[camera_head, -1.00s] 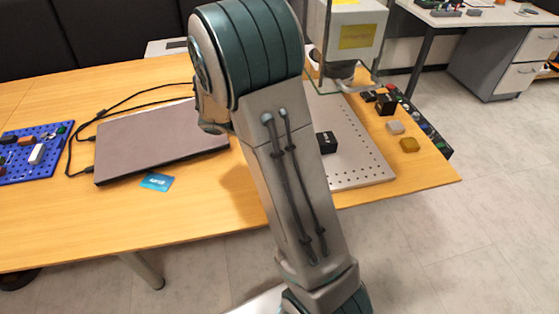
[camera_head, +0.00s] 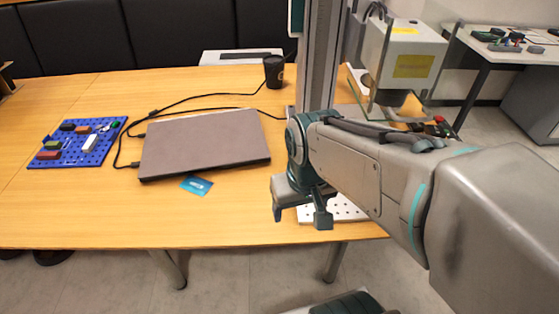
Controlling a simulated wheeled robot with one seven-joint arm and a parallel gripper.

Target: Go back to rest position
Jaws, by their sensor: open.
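My gripper (camera_head: 300,219) shows near the middle of the head view, at the end of my grey and teal arm. My arm comes in from the right and hides most of the plate. The laser marker head (camera_head: 402,55), a white box with yellow labels, stands behind my arm beside a tall grey column (camera_head: 319,60).
A closed laptop (camera_head: 205,143) lies on the wooden table (camera_head: 100,215), with a blue card (camera_head: 196,186) in front of it. A blue pegboard (camera_head: 105,140) with small parts is at left. A black cup (camera_head: 274,72) stands behind. Cables run around the laptop. The table's front left is clear.

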